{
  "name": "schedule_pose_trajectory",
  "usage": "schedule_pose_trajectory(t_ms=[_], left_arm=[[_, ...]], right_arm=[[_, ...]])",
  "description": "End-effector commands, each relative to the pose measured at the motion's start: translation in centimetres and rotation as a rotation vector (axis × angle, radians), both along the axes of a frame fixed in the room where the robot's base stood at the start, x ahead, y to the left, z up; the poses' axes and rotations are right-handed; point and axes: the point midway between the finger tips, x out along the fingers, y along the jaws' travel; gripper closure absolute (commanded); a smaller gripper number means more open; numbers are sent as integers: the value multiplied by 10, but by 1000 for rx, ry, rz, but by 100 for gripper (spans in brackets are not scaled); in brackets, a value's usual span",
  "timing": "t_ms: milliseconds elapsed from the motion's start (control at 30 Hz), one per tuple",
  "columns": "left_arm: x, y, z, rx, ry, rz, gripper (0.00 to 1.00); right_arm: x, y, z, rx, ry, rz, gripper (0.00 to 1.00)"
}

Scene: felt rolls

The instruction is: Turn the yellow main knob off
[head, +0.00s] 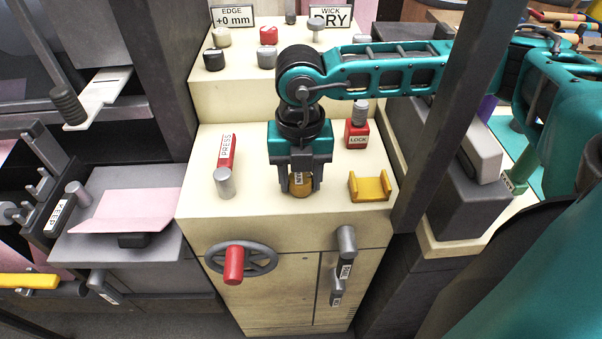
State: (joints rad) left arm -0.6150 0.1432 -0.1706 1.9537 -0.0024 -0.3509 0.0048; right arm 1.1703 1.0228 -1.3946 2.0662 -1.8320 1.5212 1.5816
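The yellow main knob (300,187) is on the cream console's upper working face, in the middle. Part of a label shows on it, but most of the text is hidden. My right gripper (301,187) comes down over the knob, with one dark finger on each side of it. The gripper body hides the knob's upper part. I cannot tell whether the fingers touch the knob or stand slightly apart from it. My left gripper is not in view.
Near the knob are a red PRESS lever (227,152), a red LOCK block (357,134) and a yellow bracket (370,186). A handwheel with a red grip (234,265) is on the front. A dark post (455,110) stands at the right.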

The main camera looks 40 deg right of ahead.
Motion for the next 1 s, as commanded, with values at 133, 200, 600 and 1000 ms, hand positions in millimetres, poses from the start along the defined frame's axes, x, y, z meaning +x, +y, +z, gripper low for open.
schedule_pose_trajectory(t_ms=[133,200,600,1000], left_arm=[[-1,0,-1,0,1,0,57],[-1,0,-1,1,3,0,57],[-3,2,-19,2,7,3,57],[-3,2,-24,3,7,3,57]], right_arm=[[0,0,0,0,0,0,81],[0,0,0,0,0,0,87],[0,0,-5,1,0,242,96],[-1,0,-2,1,2,397,96]])
